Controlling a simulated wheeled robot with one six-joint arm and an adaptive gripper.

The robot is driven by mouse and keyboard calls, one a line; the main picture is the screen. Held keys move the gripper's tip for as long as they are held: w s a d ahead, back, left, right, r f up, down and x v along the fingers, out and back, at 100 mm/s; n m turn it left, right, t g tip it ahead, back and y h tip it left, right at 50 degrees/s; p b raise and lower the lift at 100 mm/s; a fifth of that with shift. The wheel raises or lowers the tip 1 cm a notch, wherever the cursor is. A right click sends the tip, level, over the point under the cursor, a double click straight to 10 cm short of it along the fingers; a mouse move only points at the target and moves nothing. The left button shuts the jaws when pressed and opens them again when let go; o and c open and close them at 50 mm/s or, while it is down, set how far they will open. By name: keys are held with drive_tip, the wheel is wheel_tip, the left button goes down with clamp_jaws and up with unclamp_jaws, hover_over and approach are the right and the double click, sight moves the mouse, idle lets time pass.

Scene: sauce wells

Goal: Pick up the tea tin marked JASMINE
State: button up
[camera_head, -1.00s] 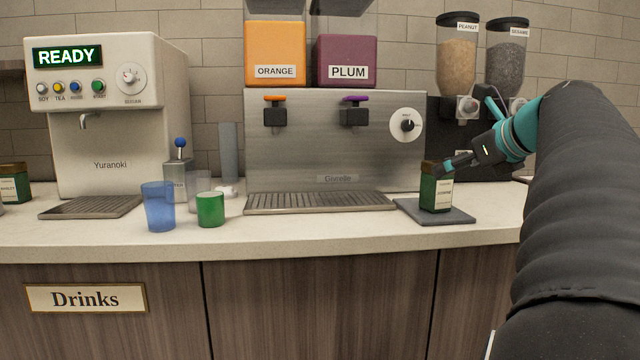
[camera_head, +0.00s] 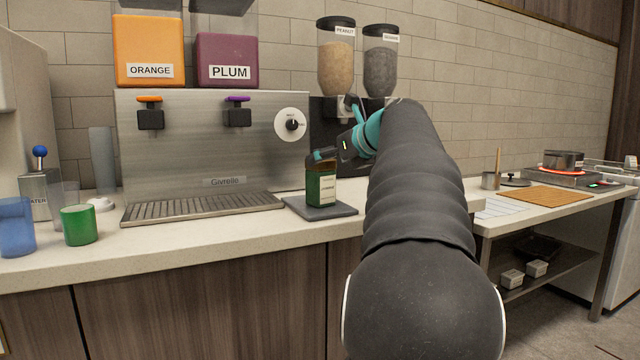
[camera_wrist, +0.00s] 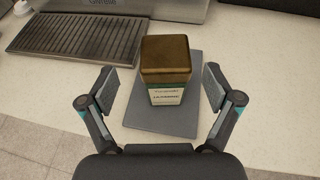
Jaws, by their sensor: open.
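The tea tin (camera_head: 321,186) is green with a brown lid and a pale label; it stands upright on a grey square mat (camera_head: 298,206) on the counter. The label print is too small to read surely. In the wrist view the tin (camera_wrist: 166,60) stands ahead of and between the spread fingers of my gripper (camera_wrist: 161,92), and its label faces the gripper. The gripper is open and empty, with a gap on both sides of the tin. In the head view my gripper (camera_head: 328,154) is close to the tin's top; its fingers are partly hidden.
A juice dispenser (camera_head: 215,150) with a drip tray (camera_head: 204,206) stands left of the mat. A green cup (camera_head: 79,225) and a blue cup (camera_head: 15,228) stand farther left. Peanut and sesame dispensers (camera_head: 336,60) stand behind. At right are a glowing burner with a pot (camera_head: 563,160) and a wooden board (camera_head: 546,195).

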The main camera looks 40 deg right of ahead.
drive_tip(key=x, duration=0.4)
drive_tip(key=shift+w+d+f, duration=0.25)
drive_tip(key=shift+w+d, duration=0.1)
drive_tip(key=c, duration=1.4)
